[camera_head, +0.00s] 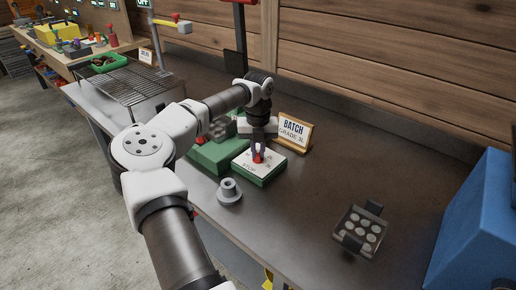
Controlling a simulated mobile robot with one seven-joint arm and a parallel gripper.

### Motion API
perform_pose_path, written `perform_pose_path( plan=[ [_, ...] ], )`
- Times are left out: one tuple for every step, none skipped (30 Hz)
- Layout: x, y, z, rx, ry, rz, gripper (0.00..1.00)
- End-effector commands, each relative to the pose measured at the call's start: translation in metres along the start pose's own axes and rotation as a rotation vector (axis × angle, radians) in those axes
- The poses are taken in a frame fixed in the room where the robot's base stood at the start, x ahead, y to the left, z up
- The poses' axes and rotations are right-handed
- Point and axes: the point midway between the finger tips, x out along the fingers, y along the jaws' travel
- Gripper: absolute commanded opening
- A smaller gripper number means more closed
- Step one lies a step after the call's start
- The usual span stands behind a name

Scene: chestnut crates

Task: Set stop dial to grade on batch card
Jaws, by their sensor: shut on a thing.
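The stop dial box (259,173), green with a white top lettered STOP, sits on the dark bench near the middle. My gripper (258,152) points down over it, its fingers shut on the red dial knob (258,159). The knob is partly hidden by the fingers, and its pointer setting is too small to read. The batch card (293,132) stands in a wooden holder just behind and right of the box. It reads BATCH, GRADE, then what looks like 3L.
A green machine (216,154) stands left of the dial box, partly behind my arm. A grey flanged piece (229,192) is in front. A dark tray of pale discs (359,233) and a blue box (473,225) are to the right. A wire rack (127,83) is at the back left.

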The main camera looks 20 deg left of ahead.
Motion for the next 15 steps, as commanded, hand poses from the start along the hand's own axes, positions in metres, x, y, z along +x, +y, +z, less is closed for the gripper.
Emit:
perform_pose_path(
  plan=[
    [-0.0025,0.0001,0.0010,0.044,-0.004,-0.001,0.00],
    [-0.0025,0.0001,0.0010,0.072,-0.004,-0.001,0.00],
    [-0.0025,0.0000,0.0010,0.111,-0.004,-0.001,0.00],
    [-0.0026,0.0000,0.0010,0.139,-0.004,-0.001,0.00],
    [-0.0025,0.0000,0.0010,0.167,-0.004,-0.001,0.00],
    [-0.0025,0.0000,0.0010,0.206,-0.004,-0.001,0.00],
    [-0.0025,0.0000,0.0010,0.234,-0.004,-0.001,0.00],
    [-0.0024,0.0000,0.0010,0.262,-0.004,-0.001,0.00],
    [-0.0024,0.0000,0.0010,0.301,-0.004,-0.001,0.00],
    [-0.0023,0.0000,0.0010,0.329,-0.004,-0.001,0.00],
    [-0.0023,0.0000,0.0010,0.357,-0.004,0.000,0.00],
    [-0.0022,0.0001,0.0011,0.395,-0.005,0.000,0.00],
    [-0.0022,0.0001,0.0011,0.424,-0.005,0.000,0.00],
    [-0.0022,0.0001,0.0011,0.452,-0.005,0.000,0.00],
    [-0.0023,0.0001,0.0011,0.490,-0.005,0.000,0.00]
  ],
)
